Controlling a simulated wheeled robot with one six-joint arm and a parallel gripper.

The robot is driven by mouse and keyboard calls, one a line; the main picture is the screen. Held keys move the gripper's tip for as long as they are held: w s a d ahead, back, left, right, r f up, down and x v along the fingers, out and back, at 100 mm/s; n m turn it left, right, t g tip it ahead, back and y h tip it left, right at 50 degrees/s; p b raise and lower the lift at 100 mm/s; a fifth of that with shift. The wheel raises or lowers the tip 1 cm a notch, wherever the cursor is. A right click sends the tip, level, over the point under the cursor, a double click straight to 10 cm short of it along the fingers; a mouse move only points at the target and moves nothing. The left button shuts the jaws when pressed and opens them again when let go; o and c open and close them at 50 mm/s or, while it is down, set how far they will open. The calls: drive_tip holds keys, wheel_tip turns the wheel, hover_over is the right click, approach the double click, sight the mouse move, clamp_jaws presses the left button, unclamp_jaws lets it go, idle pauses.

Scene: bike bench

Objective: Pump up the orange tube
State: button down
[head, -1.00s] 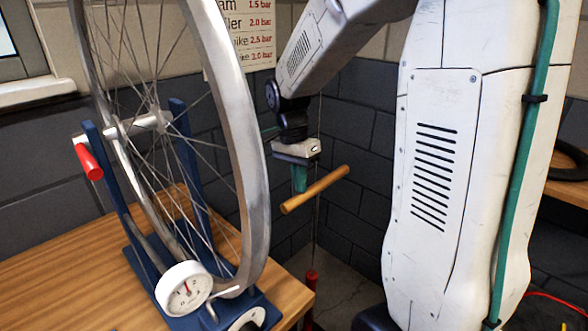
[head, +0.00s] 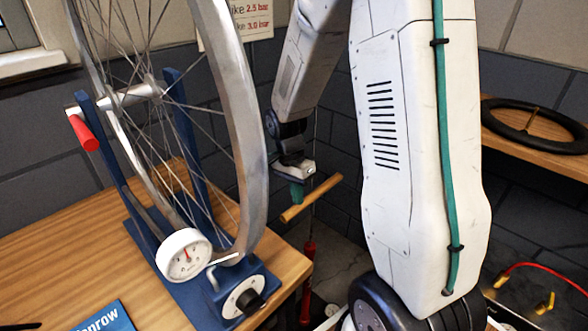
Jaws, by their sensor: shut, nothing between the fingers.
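The pump stands on the floor behind the bench. Its red barrel (head: 308,268) is partly hidden by the bench edge, and a thin rod rises from it to a wooden crossbar handle (head: 326,187). My gripper (head: 297,194) points down with green fingers shut, at the left half of the handle. The fingertips seem to touch the handle from above; nothing is between them. A white dial gauge (head: 184,255) with a red needle is at the wheel stand; its reading is too small to tell. I cannot make out an orange tube.
A bare wheel rim (head: 240,130) sits in a blue stand (head: 183,292) on the wooden bench (head: 80,268). A black tyre (head: 500,112) lies on a shelf at the right. A red hose (head: 545,267) with yellow ends is below it. A pressure chart (head: 258,20) hangs behind.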

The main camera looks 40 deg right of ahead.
wheel_tip(320, 180, down, 18)
drive_tip(key=shift+r, duration=0.15)
drive_tip(key=shift+s, duration=0.15)
drive_tip(key=w+r, duration=0.3)
drive_tip(key=r, duration=1.1)
drive_tip(key=shift+a+r, duration=0.15)
drive_tip(key=shift+a, duration=0.15)
idle(0.7)
